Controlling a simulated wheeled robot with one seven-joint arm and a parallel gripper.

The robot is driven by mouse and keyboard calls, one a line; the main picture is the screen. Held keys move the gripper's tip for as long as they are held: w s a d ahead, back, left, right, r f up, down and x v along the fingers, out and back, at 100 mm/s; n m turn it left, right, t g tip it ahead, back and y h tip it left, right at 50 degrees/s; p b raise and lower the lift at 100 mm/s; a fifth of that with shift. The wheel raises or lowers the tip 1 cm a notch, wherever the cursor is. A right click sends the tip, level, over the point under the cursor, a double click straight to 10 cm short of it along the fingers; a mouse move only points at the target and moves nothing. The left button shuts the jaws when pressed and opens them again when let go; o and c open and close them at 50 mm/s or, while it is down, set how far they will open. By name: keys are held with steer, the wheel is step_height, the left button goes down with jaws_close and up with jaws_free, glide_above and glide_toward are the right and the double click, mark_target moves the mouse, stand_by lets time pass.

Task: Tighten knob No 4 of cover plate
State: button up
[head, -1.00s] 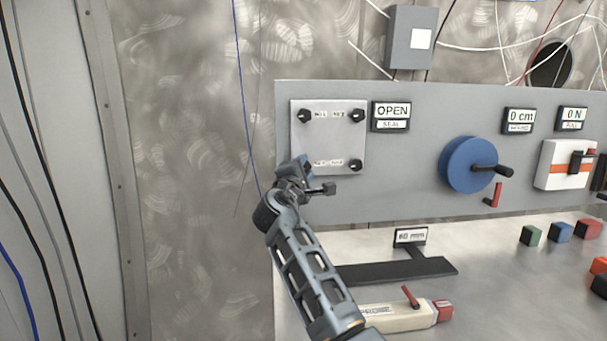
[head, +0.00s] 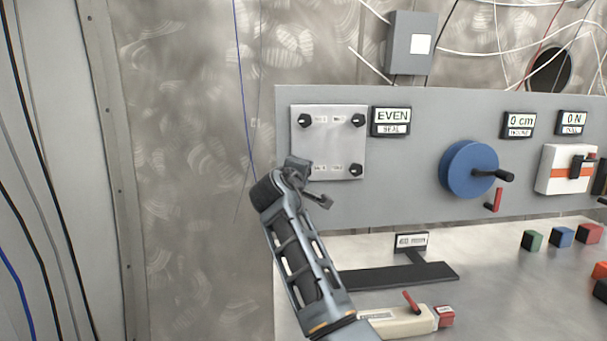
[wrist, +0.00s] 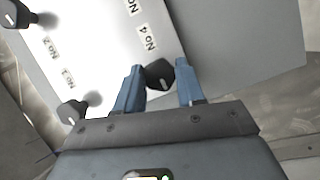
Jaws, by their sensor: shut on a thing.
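The cover plate (head: 332,143) is a pale square plate on the grey panel, with dark knobs at its corners. Knob No 4 (wrist: 159,74) is a dark knob with a white mark, beside the "No 4" label in the wrist view. My gripper (wrist: 160,84) has its two blue fingers on either side of this knob and is shut on it. In the head view my gripper (head: 300,172) is at the plate's lower left corner and hides that knob. The top left (head: 306,121), top right (head: 358,120) and lower right (head: 355,170) knobs show.
A display beside the plate (head: 391,116) reads "EVEN" above "SEAL". Right of it on the panel are a blue wheel with a handle (head: 466,168) and a white-and-orange box (head: 560,168).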

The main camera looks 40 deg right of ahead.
steer(key=shift+f, duration=0.1)
steer(key=o, duration=1)
steer(key=shift+o, duration=0.2)
steer(key=v, duration=0.7)
steer(key=shift+s+a+b, duration=0.25)
steer(key=shift+a+b, duration=0.05)
steer(key=shift+b, duration=0.15)
